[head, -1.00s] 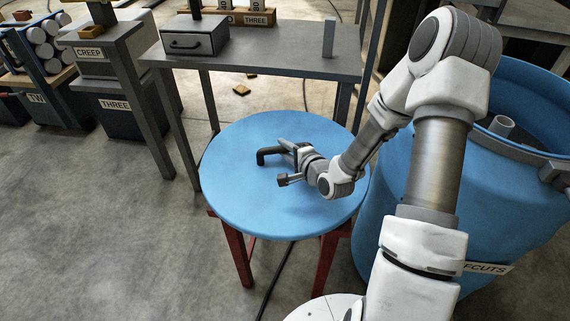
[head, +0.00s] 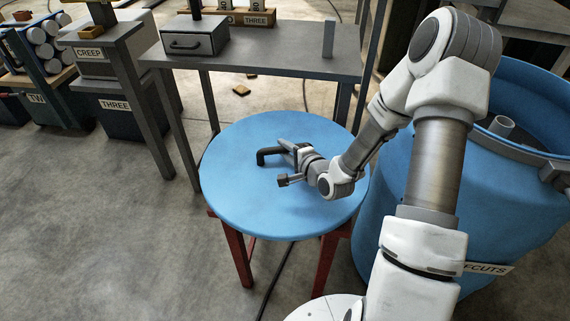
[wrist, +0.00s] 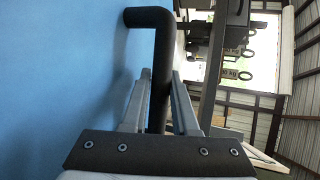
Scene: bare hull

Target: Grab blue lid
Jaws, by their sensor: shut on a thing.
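The blue lid (head: 240,190) is a large round disc lying flat on a red-legged stand in the head view. A black bar handle (head: 268,157) rises from its middle. The lid's blue face also fills the left of the wrist view (wrist: 50,80). My gripper (head: 287,147) is at the handle, low over the lid. In the wrist view my gripper (wrist: 160,85) has one finger on each side of the handle bar (wrist: 158,60) and is shut on it. The lid's far underside is hidden.
A blue drum (head: 400,200) stands open just right of the lid, partly behind my arm. A grey bench (head: 275,62) with a drawer box (head: 193,42) stands behind the lid. Dark bins (head: 125,118) stand at the left. Floor at the front left (head: 110,240) is clear.

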